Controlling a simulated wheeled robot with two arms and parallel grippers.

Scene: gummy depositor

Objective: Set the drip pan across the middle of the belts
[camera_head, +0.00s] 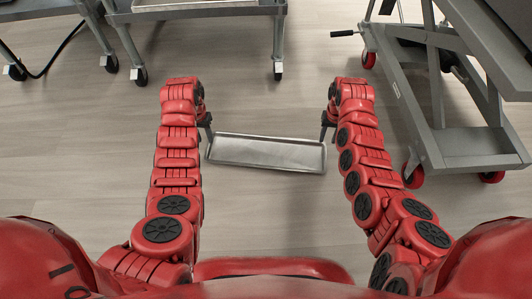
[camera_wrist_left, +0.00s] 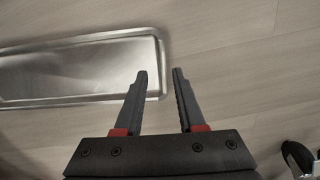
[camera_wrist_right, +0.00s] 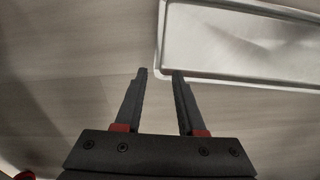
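The drip pan (camera_head: 266,153) is a shallow, silver rectangular tray with a raised rim, seen between my two arms. My left gripper (camera_head: 206,125) is at its left end, and my right gripper (camera_head: 327,124) is just beyond its upper right corner. In the left wrist view, the pan (camera_wrist_left: 80,70) shows its end rim in line with the gap between spread fingers (camera_wrist_left: 160,74). In the right wrist view, the pan's end (camera_wrist_right: 240,40) also lines up with the gap between spread fingers (camera_wrist_right: 160,74). Neither gripper is seen closed on it. I cannot make out the belts.
A grey wheeled frame (camera_head: 200,12) stands at the top, with another grey frame (camera_head: 40,10) at its left. A grey cart (camera_head: 440,140) with red wheels and a black handle stands at the right. The wooden floor around the pan is clear.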

